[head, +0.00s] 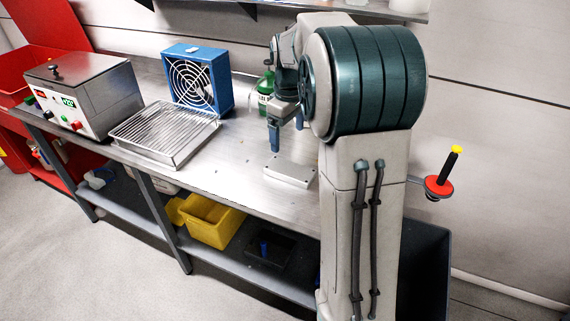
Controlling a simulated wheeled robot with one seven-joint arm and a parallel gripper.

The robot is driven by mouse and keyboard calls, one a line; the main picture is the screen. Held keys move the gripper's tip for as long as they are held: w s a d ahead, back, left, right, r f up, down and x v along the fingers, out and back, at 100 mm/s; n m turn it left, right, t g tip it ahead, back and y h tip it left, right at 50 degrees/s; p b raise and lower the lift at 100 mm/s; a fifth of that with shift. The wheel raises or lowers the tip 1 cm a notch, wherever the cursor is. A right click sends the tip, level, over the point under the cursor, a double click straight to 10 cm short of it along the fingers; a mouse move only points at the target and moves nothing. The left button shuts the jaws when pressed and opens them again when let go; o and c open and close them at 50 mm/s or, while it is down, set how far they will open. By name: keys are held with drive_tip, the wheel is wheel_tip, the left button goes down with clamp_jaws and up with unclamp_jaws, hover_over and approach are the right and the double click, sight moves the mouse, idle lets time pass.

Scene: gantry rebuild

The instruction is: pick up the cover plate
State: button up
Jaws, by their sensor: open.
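A flat, pale grey plate, which looks like the cover plate (290,171), lies on the metal workbench (233,176) near its front edge. My gripper (285,138) points down above the bench, just behind and above the plate. Its jaws are open, and one dark blue finger shows clearly at its left. Nothing shows between the fingers. My arm hides the bench to the right of the plate.
A wire-rack tray (166,131), a blue fan (198,80) and a steel box with a display (88,92) stand on the bench at left. A green bottle (264,92) stands behind my gripper. A yellow bin (212,221) sits on the shelf below.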

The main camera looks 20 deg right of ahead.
drive_tip(key=n, duration=0.1)
hover_over(290, 168)
drive_tip(key=f, duration=0.2)
drive_tip(key=shift+g, duration=0.3)
drive_tip(key=f, duration=0.8)
drive_tip(key=shift+d+f+p, duration=0.1)
drive_tip(key=shift+d+p, duration=0.25)
drive_tip(key=shift+p, duration=0.05)
drive_tip(key=f, duration=0.2)
drive_tip(key=a+f+p, duration=0.1)
drive_tip(key=f, duration=0.1)
drive_tip(key=shift+s+f, duration=0.15)
drive_tip(key=shift+f, duration=0.15)
drive_tip(key=shift+d+f, duration=0.1)
drive_tip(key=shift+f, duration=0.45)
drive_tip(key=c, duration=1.4)
drive_tip(key=shift+r, duration=0.1)
drive_tip(key=shift+c, duration=1)
